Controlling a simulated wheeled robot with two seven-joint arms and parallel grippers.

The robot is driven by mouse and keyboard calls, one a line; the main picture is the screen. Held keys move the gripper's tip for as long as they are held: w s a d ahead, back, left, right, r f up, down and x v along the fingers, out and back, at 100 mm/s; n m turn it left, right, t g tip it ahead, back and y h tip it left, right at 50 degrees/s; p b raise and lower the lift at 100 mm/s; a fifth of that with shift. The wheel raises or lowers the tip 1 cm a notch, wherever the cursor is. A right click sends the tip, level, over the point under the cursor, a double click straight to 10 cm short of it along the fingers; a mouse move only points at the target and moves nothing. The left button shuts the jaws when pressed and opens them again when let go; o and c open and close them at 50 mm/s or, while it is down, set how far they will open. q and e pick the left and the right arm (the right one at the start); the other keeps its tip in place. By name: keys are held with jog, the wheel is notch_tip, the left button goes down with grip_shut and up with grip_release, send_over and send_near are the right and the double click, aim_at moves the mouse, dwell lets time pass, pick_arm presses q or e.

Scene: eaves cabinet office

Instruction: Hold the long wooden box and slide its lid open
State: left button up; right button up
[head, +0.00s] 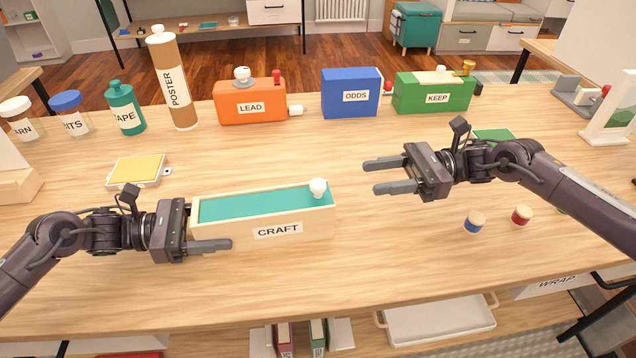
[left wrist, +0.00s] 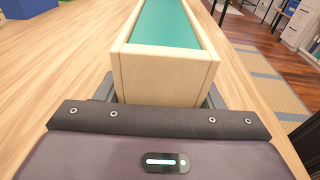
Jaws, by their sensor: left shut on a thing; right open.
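The long wooden box (head: 217,239) stands on the table in front of me, with a "CRAFT" label on its near side. Its teal lid (head: 255,205) lies in the top and has a white knob (head: 318,187) near the right end. The lid appears to cover the whole top. My left gripper (head: 212,228) is shut on the box's left end, and the left wrist view shows that end (left wrist: 165,75) between the fingers with the teal lid (left wrist: 168,24) beyond. My right gripper (head: 392,176) is open and empty, to the right of the knob and apart from it.
LEAD (head: 250,102), ODDS (head: 350,93) and KEEP (head: 433,92) boxes stand at the back of the table (head: 350,270). A poster tube (head: 170,80) and several labelled containers stand back left. Table between box and right gripper is clear.

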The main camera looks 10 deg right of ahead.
aim_at(318, 182)
jog(key=a, duration=1.1)
jog(key=shift+s+a, duration=0.4)
grip_shut()
